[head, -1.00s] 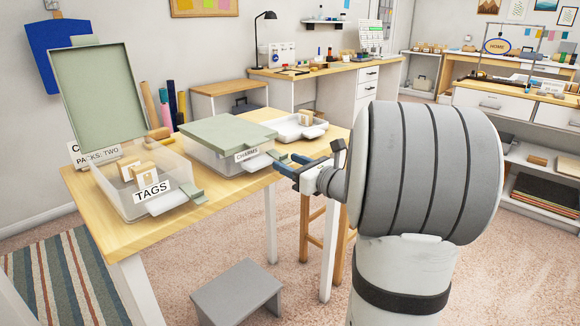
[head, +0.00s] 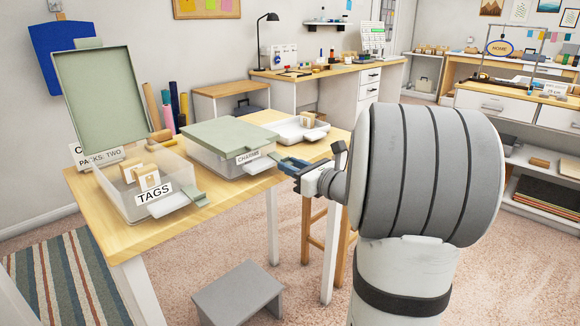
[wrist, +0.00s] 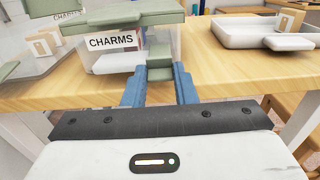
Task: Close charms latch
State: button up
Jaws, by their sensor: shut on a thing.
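The charms box (head: 212,160) is a clear box with a white CHARMS label (head: 247,157) and a green lid (head: 230,135) lying over its top. It also shows in the wrist view (wrist: 105,63). Its green latch (wrist: 160,73) is at the front, right of the label. My gripper (wrist: 160,86) is shut on the latch, with one blue finger on each side of it. In the head view my gripper (head: 282,163) is at the box's front right. I cannot tell whether the latch is fastened.
The tags box (head: 130,205) stands open to the left, its green lid (head: 100,95) raised, with small packs inside. A white tray (head: 290,132) with a pack is behind right. A grey step stool (head: 238,292) stands on the floor. The wooden table's (head: 110,236) front left is bare.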

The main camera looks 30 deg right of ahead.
aim_at(286, 157)
jog(key=r+g+h+p, duration=0.1)
jog(key=r+g+p, duration=0.1)
jog(key=p, duration=0.6)
jog(key=r+g+p, duration=0.2)
jog(key=g+p, duration=0.1)
jog(key=p, duration=0.6)
jog(key=w+r+g+h+p, duration=0.1)
jog(key=r+g+p, duration=0.1)
jog(key=p, duration=0.6)
jog(key=shift+a+g+h, duration=0.2)
jog(key=shift+g+h, duration=0.1)
jog(key=p, duration=0.2)
jog(key=g+p, duration=0.1)
jog(key=p, duration=0.2)
jog(key=shift+w+a+r, duration=0.1)
jog(key=shift+w+r, duration=0.15)
jog(key=g+p, duration=0.1)
jog(key=p, duration=0.2)
jog(key=shift+w+h, duration=0.2)
jog(key=shift+h, duration=0.2)
jog(key=shift+p, duration=0.35)
jog(key=shift+w+a+f+p, duration=0.1)
jog(key=shift+f+p, duration=0.05)
jog(key=shift+p, duration=0.35)
jog(key=o, duration=1)
